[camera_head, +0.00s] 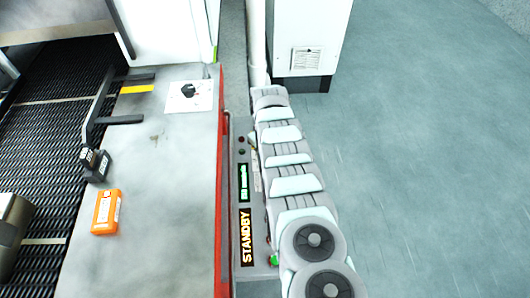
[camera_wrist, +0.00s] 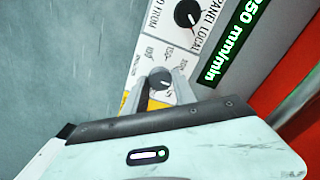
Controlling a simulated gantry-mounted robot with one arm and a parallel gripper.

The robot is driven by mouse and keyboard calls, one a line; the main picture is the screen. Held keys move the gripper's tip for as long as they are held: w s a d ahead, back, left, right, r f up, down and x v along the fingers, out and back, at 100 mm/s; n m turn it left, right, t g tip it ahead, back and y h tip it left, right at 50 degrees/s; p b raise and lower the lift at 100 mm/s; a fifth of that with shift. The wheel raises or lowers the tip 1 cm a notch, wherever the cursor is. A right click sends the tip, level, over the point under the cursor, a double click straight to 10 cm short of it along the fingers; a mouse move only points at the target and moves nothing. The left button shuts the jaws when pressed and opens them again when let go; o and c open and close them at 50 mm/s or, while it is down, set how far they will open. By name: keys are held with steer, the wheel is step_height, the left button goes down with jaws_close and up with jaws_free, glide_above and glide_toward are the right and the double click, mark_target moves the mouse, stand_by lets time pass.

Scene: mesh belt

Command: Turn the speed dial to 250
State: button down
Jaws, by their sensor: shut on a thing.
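The speed dial (camera_wrist: 160,78) is a small dark knob with a numbered scale around it on a light panel, in the wrist view. My gripper (camera_wrist: 161,84) has one finger on each side of this knob and is shut on it. Beside it, a green-lit display (camera_wrist: 232,40) seems to read 250 mm/min; its first digit is hard to read. In the head view the control panel (camera_head: 242,210) runs along the red rail. My arm covers part of it, and the dial and my gripper are hidden there.
A larger black selector knob (camera_wrist: 187,15) marked PANEL and LOCAL sits near the dial. An amber STANDBY display (camera_head: 246,237) and the green display (camera_head: 243,183) show on the panel. An orange box (camera_head: 106,212) lies on the machine top. The floor at right is clear.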

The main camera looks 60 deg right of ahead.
steer(key=c, duration=1)
jaws_free()
step_height(320, 180, up, 11)
steer(key=p, duration=0.5)
steer(key=shift+f, duration=0.1)
